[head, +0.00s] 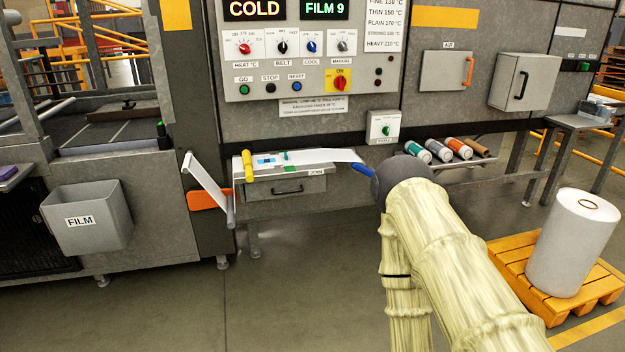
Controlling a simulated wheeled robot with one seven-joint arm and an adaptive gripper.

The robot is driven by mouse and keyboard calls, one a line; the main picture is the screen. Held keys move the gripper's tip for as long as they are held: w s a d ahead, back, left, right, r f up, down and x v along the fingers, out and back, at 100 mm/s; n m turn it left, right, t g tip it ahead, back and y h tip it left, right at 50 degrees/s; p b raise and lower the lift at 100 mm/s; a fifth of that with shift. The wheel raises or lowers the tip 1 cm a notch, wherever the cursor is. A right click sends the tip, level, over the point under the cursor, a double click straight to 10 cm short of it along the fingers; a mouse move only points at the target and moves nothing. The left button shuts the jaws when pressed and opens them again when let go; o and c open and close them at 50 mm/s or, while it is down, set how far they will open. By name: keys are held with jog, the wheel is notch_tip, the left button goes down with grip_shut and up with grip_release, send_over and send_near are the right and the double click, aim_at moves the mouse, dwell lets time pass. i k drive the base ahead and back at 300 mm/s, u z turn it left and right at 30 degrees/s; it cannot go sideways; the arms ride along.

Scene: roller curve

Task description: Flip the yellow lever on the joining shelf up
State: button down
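The yellow lever (248,165) stands at the left end of the joining shelf (262,188), a grey drawer-like box with a dark handle and a small label. The lever looks roughly upright, with a knob at its top. White film (330,156) lies across the shelf top, with small blue and green pieces near the lever. My arm reaches in from the lower right, and its dark rounded end is at the shelf's right, well apart from the lever. A blue part (363,168) sticks out left of that end; I cannot tell what it belongs to. My gripper's fingers are not clearly visible.
A white roller arm (208,190) slants left of the shelf. Above is a control panel (300,55) reading COLD and FILM 9. Coloured rolls (438,151) lie on a rack at right. A large white roll (572,243) stands on a pallet. Floor before the shelf is clear.

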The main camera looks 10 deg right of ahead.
aim_at(247, 163)
jog(key=z, duration=0.05)
jog(key=i, duration=1.25)
jog(key=u, duration=0.8)
